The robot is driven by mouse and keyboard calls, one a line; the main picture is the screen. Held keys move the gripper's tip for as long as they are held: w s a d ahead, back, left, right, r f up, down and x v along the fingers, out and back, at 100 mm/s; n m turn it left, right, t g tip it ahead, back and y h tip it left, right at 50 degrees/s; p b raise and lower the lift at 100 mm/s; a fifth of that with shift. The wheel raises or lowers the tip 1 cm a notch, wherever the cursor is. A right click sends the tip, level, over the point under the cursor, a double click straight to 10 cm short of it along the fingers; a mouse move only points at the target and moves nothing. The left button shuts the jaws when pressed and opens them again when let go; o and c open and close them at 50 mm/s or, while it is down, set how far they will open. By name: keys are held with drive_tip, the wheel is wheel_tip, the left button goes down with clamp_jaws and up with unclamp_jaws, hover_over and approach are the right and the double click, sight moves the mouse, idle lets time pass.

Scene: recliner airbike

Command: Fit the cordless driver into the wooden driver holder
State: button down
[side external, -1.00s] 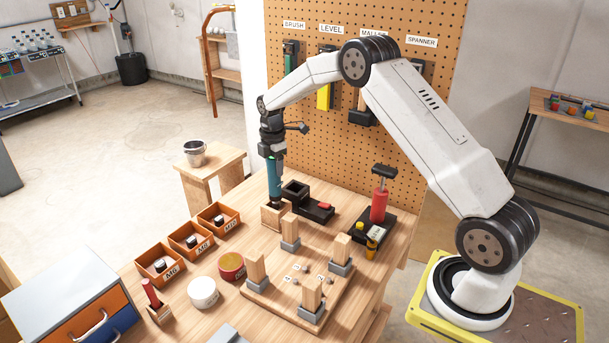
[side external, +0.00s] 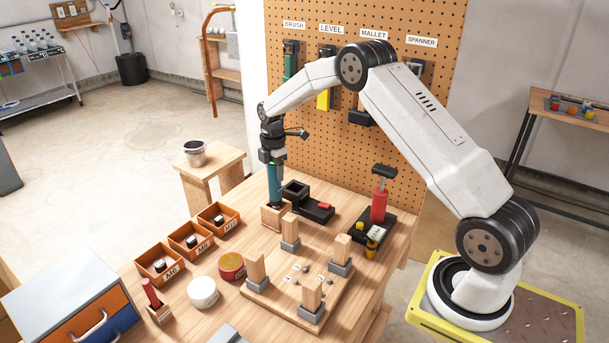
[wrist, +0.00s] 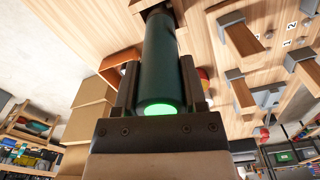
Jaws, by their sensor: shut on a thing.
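The cordless driver (side external: 274,184) is a teal cylinder, held upright with its lower end at the mouth of the wooden driver holder (side external: 271,219), a small square box on the bench. The lower end appears to be inside the holder, but the depth is hidden. My gripper (side external: 272,158) is shut on the driver's upper part. In the wrist view, the gripper fingers (wrist: 162,85) flank the driver (wrist: 160,60), whose near end glows green. The holder's edge (wrist: 150,4) shows at the top of that view.
A black fixture (side external: 312,206) stands right beside the holder. Orange bins (side external: 190,240) lie to the left. A board with wooden posts (side external: 265,290) is in front. A red tool on a black base (side external: 379,205) stands to the right, with the pegboard (side external: 400,140) behind.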

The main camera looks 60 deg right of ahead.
drive_tip(key=shift+f, duration=1.25)
drive_tip(key=shift+c, duration=0.3)
unclamp_jaws()
drive_tip(key=shift+f, duration=0.1)
drive_tip(key=shift+r, duration=3.95)
